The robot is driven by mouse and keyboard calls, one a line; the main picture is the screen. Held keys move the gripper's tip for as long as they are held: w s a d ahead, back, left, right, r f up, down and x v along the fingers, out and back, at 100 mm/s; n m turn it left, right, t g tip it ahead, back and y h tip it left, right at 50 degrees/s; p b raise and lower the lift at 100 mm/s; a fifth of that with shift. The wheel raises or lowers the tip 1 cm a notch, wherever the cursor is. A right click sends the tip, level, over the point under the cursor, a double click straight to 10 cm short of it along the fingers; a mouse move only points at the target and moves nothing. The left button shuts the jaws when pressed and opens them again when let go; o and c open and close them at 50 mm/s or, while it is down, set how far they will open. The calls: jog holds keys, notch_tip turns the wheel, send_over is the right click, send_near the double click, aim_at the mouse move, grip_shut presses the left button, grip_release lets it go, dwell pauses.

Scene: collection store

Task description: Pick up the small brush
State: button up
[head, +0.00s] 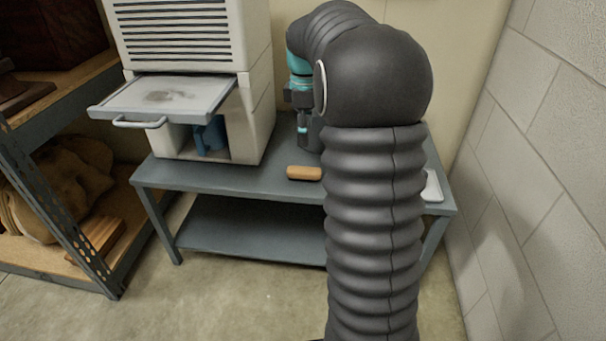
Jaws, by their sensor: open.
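A small tan, wood-coloured block-like object (303,173) lies near the front edge of the grey table (240,180). It looks like the small brush, but no bristles show and its right end meets the outline of my arm, which may hide part of it. My gripper (303,136) hangs over the back of the table, behind and above the tan object and apart from it. The gripper is open, its fingers are small and partly hidden by my arm, and I see nothing held in it.
A white cabinet (258,100) with a pulled-out tray (170,97) stands on the table's left; a blue item (210,135) sits in its lower opening. A white item (433,187) lies at the table's right end. A shelf rack (60,190) stands left, a block wall (540,150) right.

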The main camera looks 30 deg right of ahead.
aim_at(304, 170)
notch_tip(304, 170, down, 13)
jog(key=b, duration=0.2)
jog(key=shift+s+a+b, duration=0.15)
jog(key=shift+b, duration=0.2)
jog(key=c, duration=1.3)
